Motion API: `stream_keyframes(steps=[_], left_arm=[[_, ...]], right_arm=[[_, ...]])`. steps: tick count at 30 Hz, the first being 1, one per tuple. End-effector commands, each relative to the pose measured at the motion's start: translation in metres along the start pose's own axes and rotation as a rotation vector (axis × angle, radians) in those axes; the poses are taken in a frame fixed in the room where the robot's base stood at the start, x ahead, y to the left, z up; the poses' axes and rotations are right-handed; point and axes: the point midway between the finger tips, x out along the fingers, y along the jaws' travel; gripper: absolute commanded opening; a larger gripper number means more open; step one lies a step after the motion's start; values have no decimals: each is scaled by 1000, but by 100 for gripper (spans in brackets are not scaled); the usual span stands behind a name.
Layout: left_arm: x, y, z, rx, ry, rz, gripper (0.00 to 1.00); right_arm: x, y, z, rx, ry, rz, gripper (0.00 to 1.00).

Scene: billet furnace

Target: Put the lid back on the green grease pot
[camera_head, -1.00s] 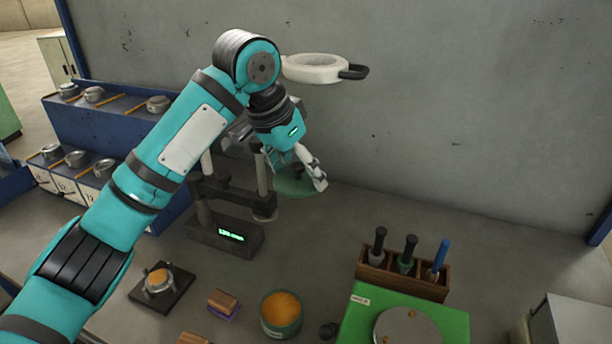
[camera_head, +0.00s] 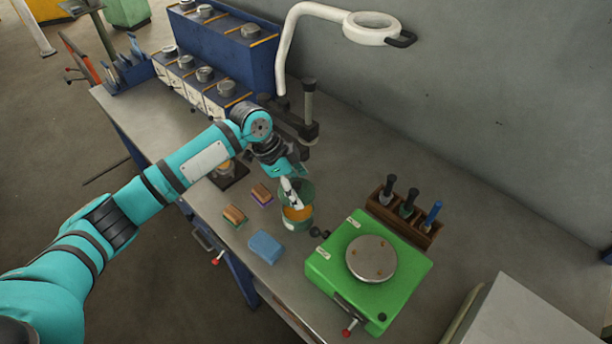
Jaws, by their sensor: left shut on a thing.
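The green grease pot (camera_head: 298,223) stands open on the bench, with orange grease showing inside it. My left gripper (camera_head: 292,192) is shut on the green lid (camera_head: 306,189). In the picture the lid overlaps the far rim of the pot, and the near part of the opening still shows. My fingers hide part of the lid and pot. I cannot tell whether the lid touches the rim. My right gripper is out of view.
A green box with a round metal plate (camera_head: 371,258) stands right of the pot. A wooden tool rack (camera_head: 404,220) is behind it. A lamp (camera_head: 370,27) overhangs the back.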

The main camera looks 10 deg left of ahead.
Motion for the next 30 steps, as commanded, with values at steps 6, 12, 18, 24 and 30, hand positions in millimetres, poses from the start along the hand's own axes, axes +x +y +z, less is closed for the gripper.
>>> stream_keyframes(steps=[6,12,18,24,30], left_arm=[[16,0,6,-1,0,-1,46],[34,0,14,-1,0,-2,46],[48,0,19,-2,0,0,46],[56,0,22,-1,1,-1,46],[56,0,22,-1,0,-1,46]], right_arm=[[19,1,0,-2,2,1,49],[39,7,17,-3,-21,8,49],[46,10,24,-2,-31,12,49],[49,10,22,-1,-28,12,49],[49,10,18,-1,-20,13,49]])
